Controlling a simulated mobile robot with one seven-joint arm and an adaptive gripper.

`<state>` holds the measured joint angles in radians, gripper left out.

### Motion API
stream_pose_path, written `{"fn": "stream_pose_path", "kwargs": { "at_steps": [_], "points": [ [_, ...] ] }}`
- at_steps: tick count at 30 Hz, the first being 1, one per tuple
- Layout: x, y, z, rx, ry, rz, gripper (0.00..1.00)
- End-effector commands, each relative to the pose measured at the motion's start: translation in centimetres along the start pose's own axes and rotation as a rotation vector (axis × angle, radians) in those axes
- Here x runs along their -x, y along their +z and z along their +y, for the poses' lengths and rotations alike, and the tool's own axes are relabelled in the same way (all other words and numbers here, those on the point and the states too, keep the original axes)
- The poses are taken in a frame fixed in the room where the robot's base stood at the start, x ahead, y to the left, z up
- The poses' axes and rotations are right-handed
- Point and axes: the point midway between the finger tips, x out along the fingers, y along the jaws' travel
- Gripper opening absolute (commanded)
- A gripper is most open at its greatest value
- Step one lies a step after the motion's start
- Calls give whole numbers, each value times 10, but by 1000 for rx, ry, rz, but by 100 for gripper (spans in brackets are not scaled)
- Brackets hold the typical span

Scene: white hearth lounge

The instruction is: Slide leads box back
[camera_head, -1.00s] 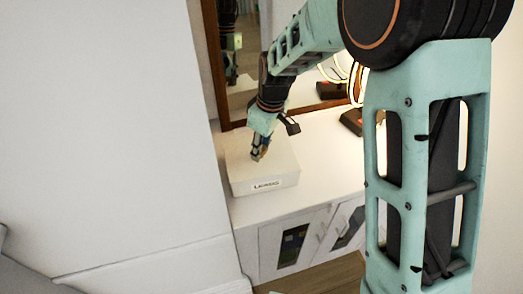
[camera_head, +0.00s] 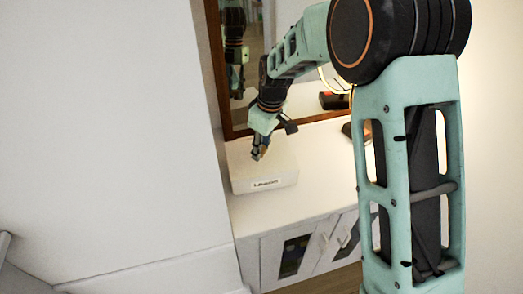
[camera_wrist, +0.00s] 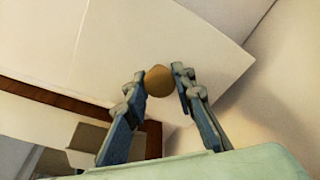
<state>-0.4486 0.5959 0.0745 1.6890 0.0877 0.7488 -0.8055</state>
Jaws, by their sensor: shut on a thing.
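The leads box (camera_head: 241,172) is a low white box with a printed label on its front face. It sits on the white cabinet top near the mirror's lower edge, close to the wall panel on its left. My gripper (camera_head: 259,154) reaches down onto the box's top. In the wrist view, my gripper (camera_wrist: 160,85) is shut on a round tan knob (camera_wrist: 157,81) on the white box top (camera_wrist: 150,40). The gripper and wrist hide part of the box's top in the head view.
The white cabinet (camera_head: 285,213) has glass-paned doors and clear top in front and to the right of the box. A brown-framed mirror (camera_head: 218,75) stands behind. A large white wall panel (camera_head: 110,130) is on the left. A lit lamp is partly hidden by my arm.

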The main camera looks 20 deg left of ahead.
Motion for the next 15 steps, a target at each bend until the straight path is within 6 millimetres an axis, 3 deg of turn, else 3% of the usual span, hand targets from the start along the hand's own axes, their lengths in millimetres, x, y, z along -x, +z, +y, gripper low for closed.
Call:
{"fn": "stream_pose_path", "kwargs": {
  "at_steps": [15],
  "points": [
    [-1, -15, 16, 0, 1, 2, 0]
  ]
}}
